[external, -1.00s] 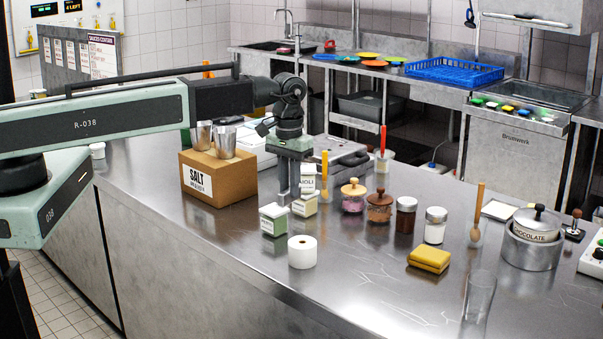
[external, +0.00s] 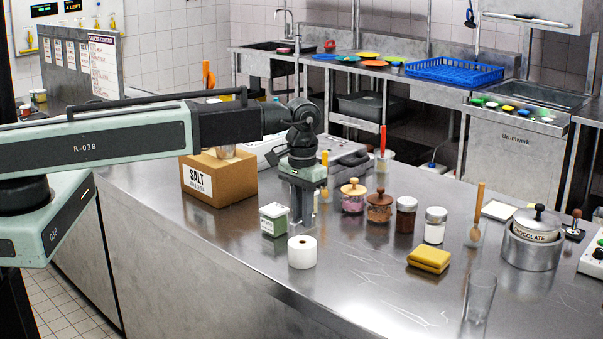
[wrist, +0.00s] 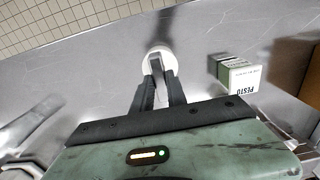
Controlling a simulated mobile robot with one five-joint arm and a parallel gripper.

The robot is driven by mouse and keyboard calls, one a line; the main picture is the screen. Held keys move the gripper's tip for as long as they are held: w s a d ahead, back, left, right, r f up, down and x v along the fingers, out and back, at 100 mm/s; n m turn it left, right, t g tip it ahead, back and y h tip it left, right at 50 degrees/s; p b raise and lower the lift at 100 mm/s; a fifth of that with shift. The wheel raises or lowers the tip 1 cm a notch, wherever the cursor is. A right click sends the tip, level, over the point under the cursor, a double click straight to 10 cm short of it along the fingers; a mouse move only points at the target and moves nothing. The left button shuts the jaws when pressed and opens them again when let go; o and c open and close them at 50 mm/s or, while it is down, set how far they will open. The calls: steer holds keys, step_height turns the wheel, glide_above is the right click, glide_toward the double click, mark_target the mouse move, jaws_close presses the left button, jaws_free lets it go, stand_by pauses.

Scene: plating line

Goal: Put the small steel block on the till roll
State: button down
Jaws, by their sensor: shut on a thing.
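The till roll (external: 302,254) is a white upright cylinder on the steel counter, left of its middle. In the wrist view the till roll (wrist: 147,58) shows behind and around my fingertips. My gripper (external: 303,229) points down beside the green-labelled pesto box. It is shut on a small grey piece, the small steel block (wrist: 156,66), mostly hidden between the fingers. The block lines up with the roll in the wrist view; I cannot tell whether they touch. In the external view the block cannot be made out.
The pesto box (external: 274,220) stands close left of my gripper; it also shows in the wrist view (wrist: 236,73). A salt carton (external: 222,178) is further left. Lidded jars (external: 379,207) stand to the right. A yellow sponge (external: 429,260) lies right of the roll, with clear counter between.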

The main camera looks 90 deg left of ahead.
step_height(320, 180, down, 3)
steer(key=shift+f+b, duration=0.15)
steer(key=shift+b, duration=0.85)
steer(key=shift+r, duration=0.3)
steer(key=shift+f, duration=0.25)
steer(key=c, duration=1.3)
jaws_free()
steer(key=shift+r, duration=0.1)
step_height(320, 180, up, 12)
steer(key=p, duration=1.2)
steer(key=shift+r, duration=0.15)
